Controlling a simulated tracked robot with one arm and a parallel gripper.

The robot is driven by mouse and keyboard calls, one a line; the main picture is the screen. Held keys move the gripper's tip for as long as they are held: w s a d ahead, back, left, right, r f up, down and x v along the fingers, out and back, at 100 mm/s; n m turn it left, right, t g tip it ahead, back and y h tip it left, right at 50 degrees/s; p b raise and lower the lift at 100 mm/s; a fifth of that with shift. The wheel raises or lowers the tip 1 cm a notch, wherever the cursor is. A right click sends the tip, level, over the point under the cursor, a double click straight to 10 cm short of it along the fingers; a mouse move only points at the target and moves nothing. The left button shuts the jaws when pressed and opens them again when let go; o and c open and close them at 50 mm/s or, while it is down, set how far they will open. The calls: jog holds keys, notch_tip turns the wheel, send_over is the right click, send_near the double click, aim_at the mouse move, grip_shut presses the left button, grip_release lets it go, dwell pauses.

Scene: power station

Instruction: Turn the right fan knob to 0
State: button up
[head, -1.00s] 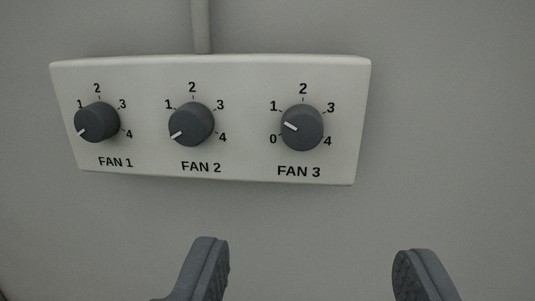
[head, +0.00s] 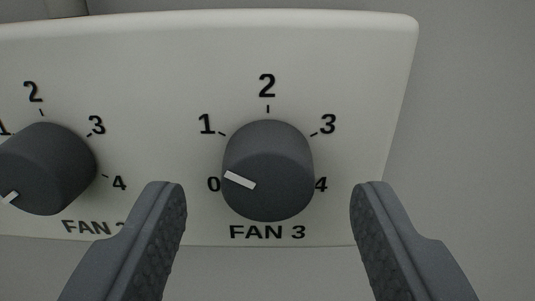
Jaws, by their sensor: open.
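The right fan knob (head: 268,165), a dark grey round knob labelled FAN 3, is on the white panel in the middle of the head view. Its white pointer mark aims left and slightly up. The angle looks nearer to the 1 direction than to the 0, but the exact setting is hard to tell from this tilted view. My gripper (head: 267,190) is open, with one finger on the left and one on the right of the knob in the picture. Gaps show between both fingers and the knob, and nothing is held.
The FAN 2 knob (head: 48,165) is to the left, partly cut off, with its pointer down-left. My left finger lies between the two knobs and covers part of the FAN 2 label. The white panel (head: 350,60) ends at the right, with bare grey wall (head: 470,130) beyond.

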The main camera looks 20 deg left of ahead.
jog(key=shift+w+a, duration=0.25)
jog(key=shift+w, duration=0.4)
jog(key=c, duration=1)
jog(key=shift+o, duration=0.2)
jog(key=shift+a, duration=0.15)
jog(key=shift+f, duration=0.1)
